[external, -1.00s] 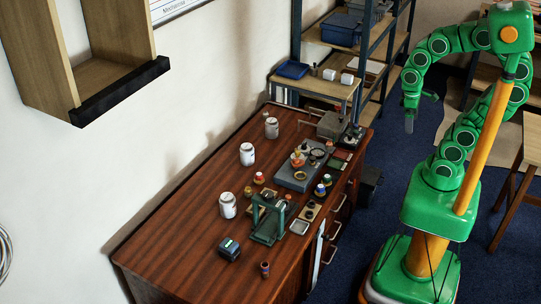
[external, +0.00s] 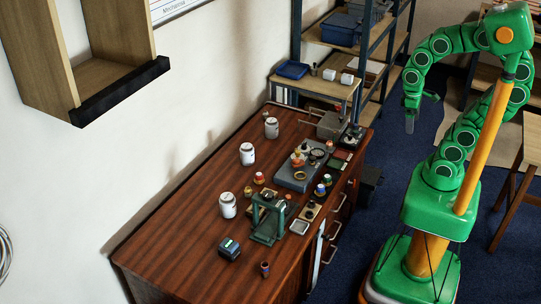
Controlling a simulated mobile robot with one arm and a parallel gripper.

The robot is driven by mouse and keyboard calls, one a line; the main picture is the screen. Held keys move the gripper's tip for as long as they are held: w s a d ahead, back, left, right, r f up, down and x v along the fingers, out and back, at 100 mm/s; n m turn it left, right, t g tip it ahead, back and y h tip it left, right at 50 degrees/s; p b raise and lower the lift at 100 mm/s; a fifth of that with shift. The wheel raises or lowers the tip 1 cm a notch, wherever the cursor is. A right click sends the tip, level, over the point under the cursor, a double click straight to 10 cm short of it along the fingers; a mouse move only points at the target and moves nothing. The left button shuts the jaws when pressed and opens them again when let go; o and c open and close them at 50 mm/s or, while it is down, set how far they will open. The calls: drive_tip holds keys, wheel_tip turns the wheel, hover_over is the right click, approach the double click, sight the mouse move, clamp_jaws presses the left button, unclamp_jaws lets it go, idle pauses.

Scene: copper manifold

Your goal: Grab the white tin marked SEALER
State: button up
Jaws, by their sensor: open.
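Three white tins with grey lids stand upright in a row along the wall side of the wooden workbench (external: 180,245). One is a near tin (external: 228,206), one a middle tin (external: 247,154), one a far tin (external: 271,128). Their labels are too small to read, so I cannot tell which is marked SEALER. My gripper (external: 418,112) is open and empty. It hangs to the right of the bench, well away from all three tins, with its fingers apart.
A green stand (external: 267,222) and a dark box (external: 229,249) are near the closest tin. A grey block (external: 292,178) carries small parts mid-bench. Several small pots lie between. A shelf unit (external: 345,50) stands behind. The bench's near left end is clear.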

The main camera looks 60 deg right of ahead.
drive_tip(key=shift+w, duration=0.1)
idle(0.3)
drive_tip(key=n+t, duration=0.2)
drive_tip(key=t, duration=1)
hover_over(277, 120)
drive_tip(key=s+d, duration=0.2)
drive_tip(key=s, duration=0.9)
wheel_tip(277, 120, down, 19)
drive_tip(key=w+f+t+y, duration=0.1)
drive_tip(key=w+f, duration=0.1)
drive_tip(key=f, duration=0.1)
drive_tip(key=w+f+t+y, duration=0.1)
drive_tip(key=w+f, duration=0.1)
drive_tip(key=f, duration=0.1)
drive_tip(key=w+f+t, duration=0.2)
drive_tip(key=f, duration=0.2)
drive_tip(key=shift+w+a+f+y, duration=0.1)
drive_tip(key=shift+w+y, duration=0.15)
drive_tip(key=shift+y, duration=0.15)
drive_tip(key=shift+a+x, duration=0.15)
drive_tip(key=shift+x, duration=1.8)
drive_tip(key=shift+a+x, duration=0.15)
drive_tip(key=shift+x, duration=1.75)
